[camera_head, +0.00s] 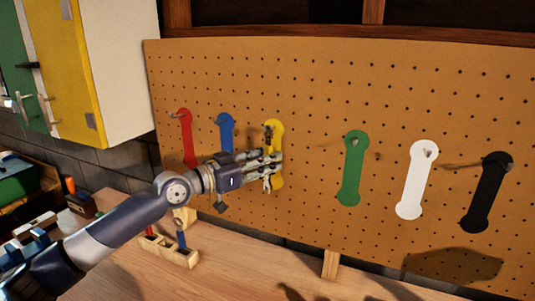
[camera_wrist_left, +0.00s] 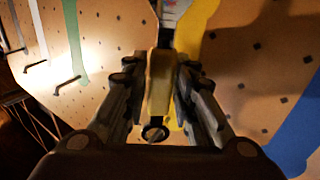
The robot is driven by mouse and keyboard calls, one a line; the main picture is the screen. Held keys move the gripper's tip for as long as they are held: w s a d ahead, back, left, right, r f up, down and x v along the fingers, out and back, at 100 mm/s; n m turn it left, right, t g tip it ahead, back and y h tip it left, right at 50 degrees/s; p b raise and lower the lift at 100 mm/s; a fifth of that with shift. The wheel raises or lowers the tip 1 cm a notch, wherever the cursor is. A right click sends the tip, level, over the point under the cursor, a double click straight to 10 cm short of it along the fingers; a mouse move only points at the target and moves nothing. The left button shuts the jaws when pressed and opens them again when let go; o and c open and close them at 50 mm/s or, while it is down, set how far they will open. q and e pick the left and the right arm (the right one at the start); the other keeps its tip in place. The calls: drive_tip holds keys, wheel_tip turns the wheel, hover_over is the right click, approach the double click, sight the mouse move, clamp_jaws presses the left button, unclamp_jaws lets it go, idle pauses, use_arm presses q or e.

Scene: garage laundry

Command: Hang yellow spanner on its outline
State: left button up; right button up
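The yellow outline (camera_head: 275,127) is on the pegboard, third from the left, with a peg near its top. My left gripper (camera_head: 272,168) is in front of its lower part and hides some of it. In the left wrist view, the fingers (camera_wrist_left: 158,95) close on both sides of the yellow spanner (camera_wrist_left: 159,75), which has a dark ring at its near end (camera_wrist_left: 154,132). The yellow outline (camera_wrist_left: 196,28) shows just behind it there. I cannot tell whether the spanner touches the board or peg. My right gripper is not in view.
The pegboard (camera_head: 310,90) also bears red (camera_head: 185,125), blue (camera_head: 226,130), green (camera_head: 353,165), white (camera_head: 415,180) and black (camera_head: 489,190) outlines with pegs. A wooden rack (camera_head: 172,250) with red and blue pieces stands on the bench (camera_head: 235,275) below. A cabinet (camera_head: 115,60) is at the left.

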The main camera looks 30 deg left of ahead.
use_arm(q)
drive_tip(key=shift+w, duration=0.15)
clamp_jaws()
idle(0.4)
drive_tip(key=shift+o, duration=2)
unclamp_jaws()
